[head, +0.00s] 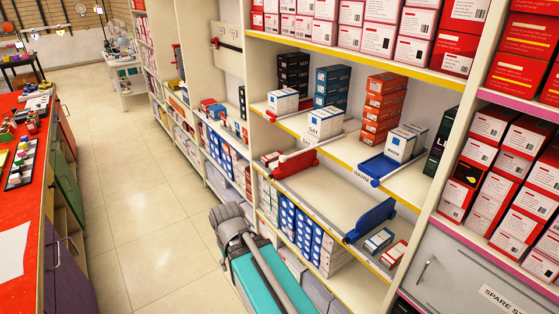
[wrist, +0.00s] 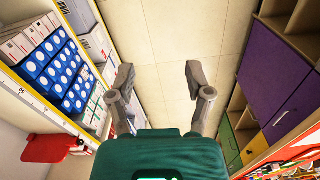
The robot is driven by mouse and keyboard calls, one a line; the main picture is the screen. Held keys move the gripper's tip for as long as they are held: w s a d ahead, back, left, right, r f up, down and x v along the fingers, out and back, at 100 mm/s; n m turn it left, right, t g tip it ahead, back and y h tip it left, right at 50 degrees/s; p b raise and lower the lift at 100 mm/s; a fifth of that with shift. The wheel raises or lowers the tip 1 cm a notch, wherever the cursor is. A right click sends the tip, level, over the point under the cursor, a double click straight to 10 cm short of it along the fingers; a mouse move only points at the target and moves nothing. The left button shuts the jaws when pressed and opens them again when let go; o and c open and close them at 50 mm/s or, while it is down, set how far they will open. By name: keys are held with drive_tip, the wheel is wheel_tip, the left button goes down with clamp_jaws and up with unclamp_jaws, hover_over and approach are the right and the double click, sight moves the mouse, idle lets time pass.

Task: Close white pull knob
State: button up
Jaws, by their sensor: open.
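My gripper (wrist: 160,80) is open and empty in the wrist view, its two grey fingers apart above bare floor. In the head view my grey and teal arm hides part of the aisle, and I cannot make out the fingertips. The gripper is apart from these fronts.
Shelves with a yellow edge (head: 340,62) hold several boxes on the right. A red plate (head: 293,165) and blue plate (head: 371,222) stick out from the shelf front. A grey cabinet door (head: 450,270) has a metal handle. The tiled aisle (head: 130,170) is clear.

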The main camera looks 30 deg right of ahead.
drive_tip(key=shift+w+d, duration=0.15)
drive_tip(key=shift+d, duration=0.05)
drive_tip(key=c, duration=0.4)
drive_tip(key=shift+w+d+n+h, duration=0.3)
drive_tip(key=shift+n+h, duration=0.1)
drive_tip(key=shift+n, duration=0.1)
drive_tip(key=shift+c, duration=1.3)
drive_tip(key=w+d+n+h, duration=0.1)
drive_tip(key=w+d+r+n+h, duration=0.1)
drive_tip(key=d, duration=0.1)
drive_tip(key=w+d+n+h, duration=0.1)
drive_tip(key=n+h, duration=0.1)
drive_tip(key=shift+d+r, duration=0.2)
drive_tip(key=shift+r, duration=0.05)
clamp_jaws()
drive_tip(key=w+d+r+n+t+h, duration=0.1)
drive_tip(key=w+d+r+n+h, duration=0.1)
drive_tip(key=w+r+n+h, duration=0.3)
drive_tip(key=w+d+r+n+h, duration=0.1)
drive_tip(key=w+r+n+h, duration=0.5)
drive_tip(key=r, duration=0.6)
drive_tip(key=n+h, duration=0.2)
drive_tip(key=n, duration=0.1)
drive_tip(key=shift+d+t, duration=0.35)
drive_tip(key=shift+t, duration=0.05)
